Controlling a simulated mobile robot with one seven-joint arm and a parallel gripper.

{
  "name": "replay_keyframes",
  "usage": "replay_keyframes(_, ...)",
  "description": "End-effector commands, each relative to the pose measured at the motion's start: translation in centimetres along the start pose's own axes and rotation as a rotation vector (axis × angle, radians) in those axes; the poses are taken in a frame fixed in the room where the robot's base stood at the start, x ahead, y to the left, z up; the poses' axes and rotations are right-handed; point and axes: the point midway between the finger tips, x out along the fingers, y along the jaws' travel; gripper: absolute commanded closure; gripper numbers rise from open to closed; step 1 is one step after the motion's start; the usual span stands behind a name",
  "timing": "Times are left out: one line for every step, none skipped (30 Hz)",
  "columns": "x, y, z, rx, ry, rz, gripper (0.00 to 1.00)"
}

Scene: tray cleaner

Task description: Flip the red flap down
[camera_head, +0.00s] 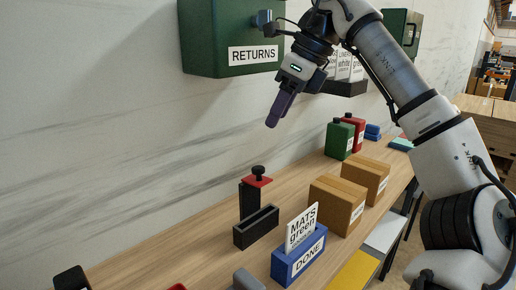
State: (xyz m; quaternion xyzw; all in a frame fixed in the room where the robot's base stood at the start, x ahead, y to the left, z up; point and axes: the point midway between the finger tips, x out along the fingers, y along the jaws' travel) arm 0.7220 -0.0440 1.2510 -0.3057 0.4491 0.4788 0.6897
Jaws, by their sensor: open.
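The red flap (257,181) sits on top of a black upright post on the wooden bench, with a black knob (258,170) on it. It looks roughly level, though its hinge is too small to make out. A black open-topped tray (256,228) stands just in front of the post. My gripper (272,122) hangs above and slightly right of the flap, well clear of it, fingers pointing down. It is open and nothing shows between the fingers.
Two cardboard boxes (338,205) and green and red containers (339,139) stand farther right along the wooden bench (150,262). A green RETURNS box (215,62) hangs on the wall close to my gripper.

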Motion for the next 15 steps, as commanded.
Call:
replay_keyframes(-0.6,-0.1,-0.6,0.015,0.017,-0.011,0.52)
replay_keyframes(-0.8,-0.2,-0.8,0.020,0.024,-0.015,0.52)
replay_keyframes(-0.9,-0.3,-1.1,0.025,0.029,-0.019,0.52)
replay_keyframes(-0.8,-0.3,-1.2,0.027,0.032,-0.020,0.52)
replay_keyframes(-0.7,-0.3,-1.2,0.028,0.034,-0.021,0.52)
replay_keyframes(-0.3,-0.4,-1.3,0.027,0.035,-0.020,0.52)
replay_keyframes(0.1,-0.4,-1.3,0.027,0.035,-0.019,0.52)
replay_keyframes(0.5,-0.4,-1.3,0.026,0.035,-0.018,0.52)
replay_keyframes(1.1,-0.3,-1.3,0.025,0.034,-0.018,0.52)
replay_keyframes(1.7,-0.4,-1.4,0.025,0.033,-0.017,0.52)
replay_keyframes(2.3,-0.3,-1.4,0.025,0.033,-0.016,0.52)
replay_keyframes(3.1,-0.4,-1.4,0.025,0.034,-0.016,0.52)
replay_keyframes(3.8,-0.4,-1.4,0.024,0.033,-0.016,0.52)
replay_keyframes(4.4,-0.4,-1.4,0.024,0.033,-0.016,0.52)
replay_keyframes(5.3,-0.4,-1.4,0.024,0.032,-0.016,0.52)
